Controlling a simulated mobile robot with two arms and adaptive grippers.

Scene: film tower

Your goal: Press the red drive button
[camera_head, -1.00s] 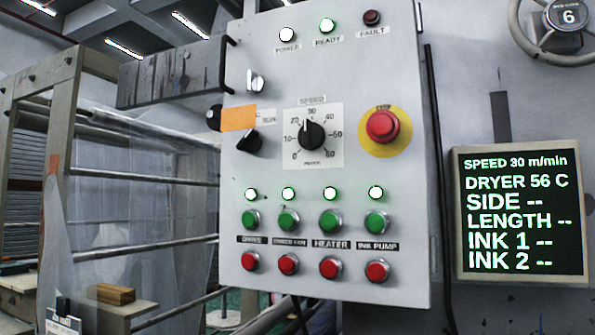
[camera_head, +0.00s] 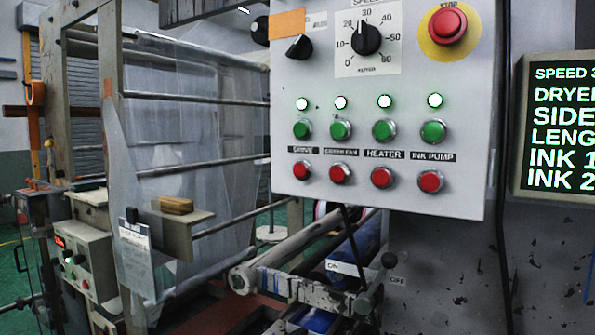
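The red drive button (camera_head: 302,170) is at the left end of the lower button row on the grey control panel (camera_head: 460,110). Its "DRIVE" label is just above it, and a green button (camera_head: 302,130) with a lit lamp (camera_head: 302,103) is above that. Red buttons for the screen fan (camera_head: 339,173), heater (camera_head: 381,178) and ink pump (camera_head: 430,181) continue to the right. Neither of my grippers shows in the head view.
A large red stop button (camera_head: 446,25) on a yellow disc is at the panel's upper right. A display (camera_head: 560,125) hangs further right. Clear film (camera_head: 190,130) runs over rollers on the left. A roller bracket (camera_head: 300,285) with a lever (camera_head: 375,285) juts out below the panel.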

